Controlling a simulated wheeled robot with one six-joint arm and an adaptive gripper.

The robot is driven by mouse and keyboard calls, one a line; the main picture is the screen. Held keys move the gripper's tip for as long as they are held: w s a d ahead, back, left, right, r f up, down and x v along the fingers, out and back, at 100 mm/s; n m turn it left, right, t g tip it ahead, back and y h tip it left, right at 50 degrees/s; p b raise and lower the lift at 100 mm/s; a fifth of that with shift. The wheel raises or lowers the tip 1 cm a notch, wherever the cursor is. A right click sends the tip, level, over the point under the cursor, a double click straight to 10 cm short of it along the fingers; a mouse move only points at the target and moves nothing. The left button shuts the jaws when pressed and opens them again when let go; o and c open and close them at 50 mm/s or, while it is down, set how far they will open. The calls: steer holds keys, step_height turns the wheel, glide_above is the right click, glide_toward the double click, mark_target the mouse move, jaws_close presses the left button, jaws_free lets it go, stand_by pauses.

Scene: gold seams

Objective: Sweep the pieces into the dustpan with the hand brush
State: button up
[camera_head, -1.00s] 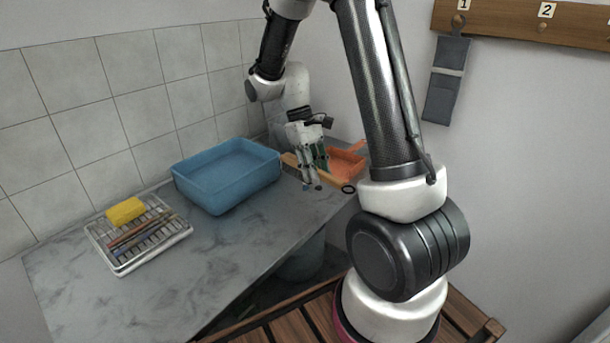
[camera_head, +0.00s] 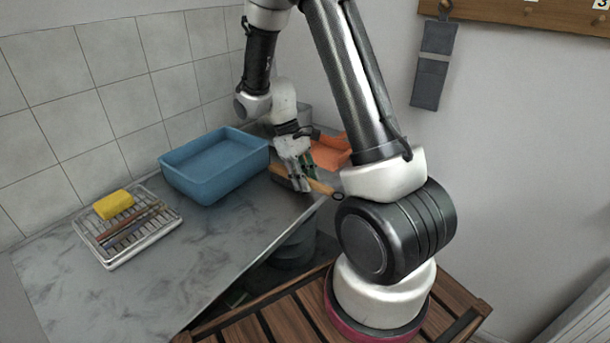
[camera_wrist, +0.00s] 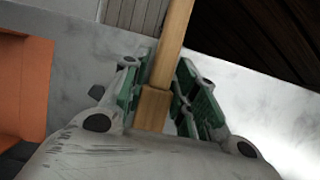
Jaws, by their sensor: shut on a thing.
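My gripper (camera_head: 303,180) is shut on the wooden handle of the hand brush (camera_head: 321,187) at the far right part of the counter. In the wrist view the handle (camera_wrist: 173,45) runs between the green-lined fingers (camera_wrist: 160,95). The brush's bristles cannot be made out. The orange dustpan (camera_head: 328,155) lies behind and to the right of my gripper, partly hidden by my arm. Its orange side also shows at the left of the wrist view (camera_wrist: 28,85). No loose pieces can be made out in these frames.
A blue basin (camera_head: 215,170) stands left of my gripper. A white rack (camera_head: 125,245) with a yellow sponge (camera_head: 114,204) and several thin tools is at the left. The grey counter (camera_head: 215,240) is clear in front of the basin. A grey pouch (camera_head: 428,82) hangs on the wall.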

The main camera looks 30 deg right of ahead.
glide_above(333, 168)
steer(key=s+a, duration=0.1)
steer(key=a, duration=0.2)
steer(key=shift+s+a, duration=0.1)
steer(key=shift+s, duration=0.1)
stand_by(1.1)
steer(key=shift+w+d+r, duration=0.15)
steer(key=shift+w+d, duration=0.1)
steer(key=shift+d, duration=0.4)
steer(key=shift+w+d+r, duration=0.1)
steer(key=shift+w+d, duration=0.15)
steer(key=shift+d, duration=0.4)
steer(key=shift+w+d, duration=0.15)
steer(key=shift+d, duration=0.2)
steer(key=shift+r, duration=0.15)
